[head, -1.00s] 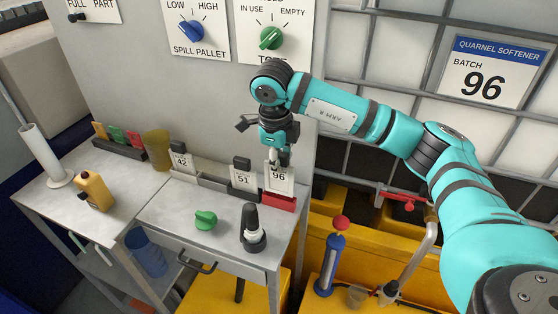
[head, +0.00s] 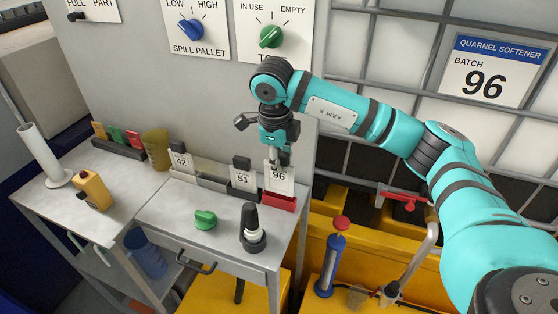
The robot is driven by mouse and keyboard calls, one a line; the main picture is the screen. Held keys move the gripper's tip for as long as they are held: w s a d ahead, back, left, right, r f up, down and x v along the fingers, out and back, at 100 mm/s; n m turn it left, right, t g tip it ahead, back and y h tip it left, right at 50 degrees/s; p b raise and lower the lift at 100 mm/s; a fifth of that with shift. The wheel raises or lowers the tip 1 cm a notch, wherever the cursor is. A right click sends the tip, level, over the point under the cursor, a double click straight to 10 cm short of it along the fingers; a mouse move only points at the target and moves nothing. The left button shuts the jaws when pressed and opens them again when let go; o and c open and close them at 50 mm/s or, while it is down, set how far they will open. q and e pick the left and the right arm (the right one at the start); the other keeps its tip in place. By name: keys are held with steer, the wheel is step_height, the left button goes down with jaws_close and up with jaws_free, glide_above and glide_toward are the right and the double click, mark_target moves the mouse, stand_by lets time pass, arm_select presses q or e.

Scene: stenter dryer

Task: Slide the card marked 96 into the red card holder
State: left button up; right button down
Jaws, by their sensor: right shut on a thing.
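The white card marked 96 (head: 279,181) stands upright at the red card holder (head: 279,202), at the back right corner of the table. Its lower edge meets the top of the holder; I cannot tell how deep it sits. My right gripper (head: 279,162) comes down from above and is shut on the card's top edge. My left gripper is out of the picture.
Cards marked 51 (head: 243,178) and 42 (head: 181,160) stand in holders to the left. A green knob (head: 205,219) and a black-and-white stamp-like object (head: 252,230) are on the table (head: 170,222). The grey panel rises close behind.

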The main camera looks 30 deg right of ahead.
mark_target(279, 193)
steer(key=shift+f, duration=0.15)
steer(key=shift+f+b, duration=0.35)
steer(key=shift+b, duration=0.05)
steer(key=shift+f+b, duration=1.55)
steer(key=shift+f, duration=0.3)
steer(key=c, duration=1.3)
jaws_free()
steer(key=shift+o, duration=0.2)
steer(key=shift+r, duration=0.25)
step_height(279, 193, up, 11)
steer(key=s+a, duration=0.1)
steer(key=shift+a+r, duration=0.15)
steer(key=shift+r, duration=0.05)
steer(key=shift+s, duration=0.1)
